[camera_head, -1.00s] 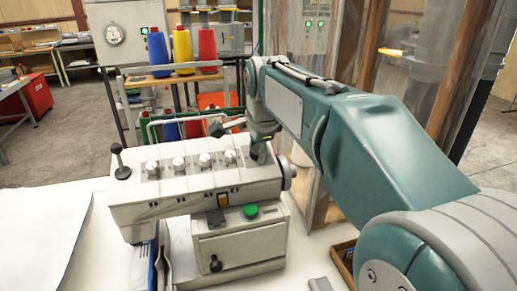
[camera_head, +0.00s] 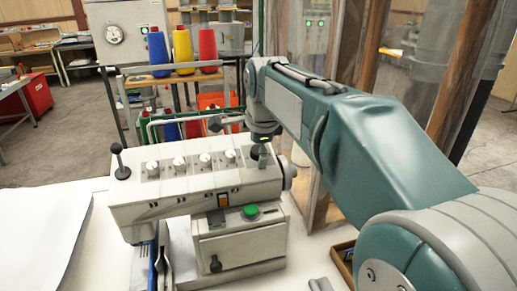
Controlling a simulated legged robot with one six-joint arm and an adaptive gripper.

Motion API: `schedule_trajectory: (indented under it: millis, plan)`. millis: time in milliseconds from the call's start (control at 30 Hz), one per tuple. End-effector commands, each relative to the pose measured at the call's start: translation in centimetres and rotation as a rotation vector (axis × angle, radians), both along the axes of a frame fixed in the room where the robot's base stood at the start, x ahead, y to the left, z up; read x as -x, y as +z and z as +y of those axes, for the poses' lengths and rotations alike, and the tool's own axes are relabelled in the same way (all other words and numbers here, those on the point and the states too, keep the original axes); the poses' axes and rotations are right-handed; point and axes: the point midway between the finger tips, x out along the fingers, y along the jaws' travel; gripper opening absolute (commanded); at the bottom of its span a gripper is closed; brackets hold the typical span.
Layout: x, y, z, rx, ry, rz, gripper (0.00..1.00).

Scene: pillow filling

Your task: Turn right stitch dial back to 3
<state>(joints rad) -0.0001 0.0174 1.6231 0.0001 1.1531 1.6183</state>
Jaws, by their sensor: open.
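The sewing machine (camera_head: 165,203) is a pale box-shaped unit on the white table. A row of pale round dials runs along its top: a far-left dial (camera_head: 152,167), two middle ones (camera_head: 179,163) (camera_head: 205,160), and a right dial (camera_head: 230,156). Their numbers and pointer settings are too small to read. My gripper (camera_head: 262,160) points down at the right end of the machine's top, just right of the right dial. It is open, with nothing seen in it. The fingertips are small, and I cannot tell whether they touch anything there.
A black-knobbed lever (camera_head: 119,163) stands at the machine's left end, and a round handwheel (camera_head: 288,172) is at its right end. A green button (camera_head: 250,211) is on the front. A rack with blue, yellow and red thread cones (camera_head: 181,50) stands behind. White cloth (camera_head: 40,235) lies left.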

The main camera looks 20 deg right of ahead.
Motion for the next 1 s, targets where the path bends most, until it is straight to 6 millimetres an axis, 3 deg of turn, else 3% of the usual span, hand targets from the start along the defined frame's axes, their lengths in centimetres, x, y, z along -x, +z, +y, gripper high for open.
schedule_trajectory:
  millis: [733,1000]
  plan:
    - [1.4,3.9,0.0,0.0,0.0,-0.003,1.0]
    - [1.6,4.3,0.0,0.0,0.0,-0.001,1.0]
